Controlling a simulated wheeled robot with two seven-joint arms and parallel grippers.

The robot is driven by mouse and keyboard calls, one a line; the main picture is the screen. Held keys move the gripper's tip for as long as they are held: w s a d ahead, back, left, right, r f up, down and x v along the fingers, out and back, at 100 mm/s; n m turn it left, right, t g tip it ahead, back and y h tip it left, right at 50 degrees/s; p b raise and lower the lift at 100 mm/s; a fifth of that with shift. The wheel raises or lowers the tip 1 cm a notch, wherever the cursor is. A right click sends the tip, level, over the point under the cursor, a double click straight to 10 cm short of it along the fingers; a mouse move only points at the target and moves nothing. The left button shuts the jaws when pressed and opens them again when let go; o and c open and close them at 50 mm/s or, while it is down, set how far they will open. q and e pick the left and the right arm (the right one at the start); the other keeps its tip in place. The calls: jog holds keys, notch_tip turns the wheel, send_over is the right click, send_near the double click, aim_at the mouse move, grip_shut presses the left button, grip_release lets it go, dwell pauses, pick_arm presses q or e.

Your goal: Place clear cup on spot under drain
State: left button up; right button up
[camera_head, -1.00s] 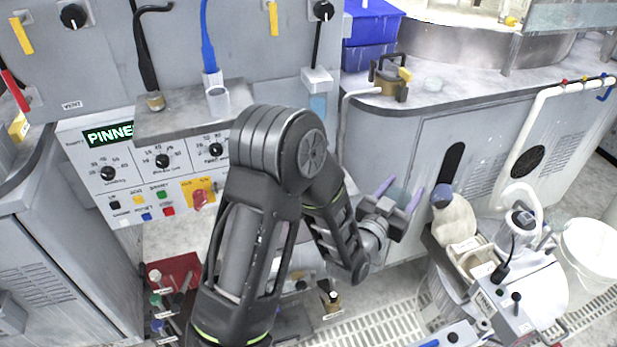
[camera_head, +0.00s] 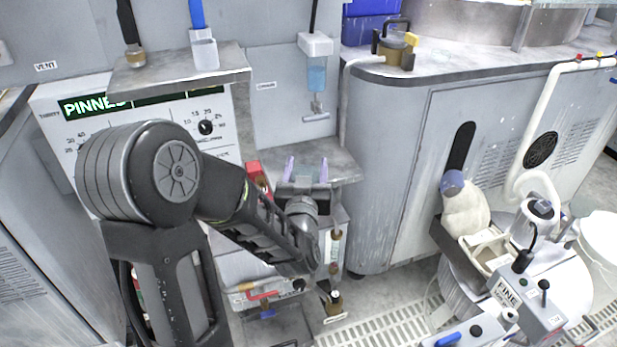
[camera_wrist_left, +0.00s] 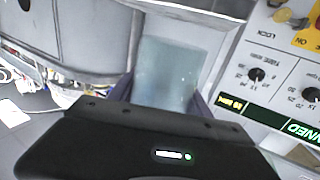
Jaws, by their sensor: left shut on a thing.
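My left gripper (camera_head: 306,170) is shut on the clear cup, its two purple fingertips on either side of it. The cup (camera_wrist_left: 168,72) shows in the left wrist view as a pale, bluish see-through cup between the fingers. In the head view the cup is faint and mostly hidden by the gripper. A drain (camera_head: 317,100) hangs on the grey wall below a white holder with blue liquid (camera_head: 316,75). The gripper is below the drain in the picture, over a grey ledge (camera_head: 338,160). I cannot tell how high the cup is above the ledge. My right gripper is not in view.
A control panel (camera_head: 207,128) with dials is left of the ledge, with a shelf (camera_head: 165,75) above it. A grey cabinet (camera_head: 400,150) stands close on the right. A small red item (camera_head: 254,170) is just left of the gripper.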

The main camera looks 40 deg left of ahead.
pick_arm(q)
jog(key=shift+s+a, duration=0.15)
jog(key=shift+a, duration=0.05)
jog(key=x, duration=1.8)
jog(key=shift+f, duration=0.1)
jog(key=shift+f, duration=1.65)
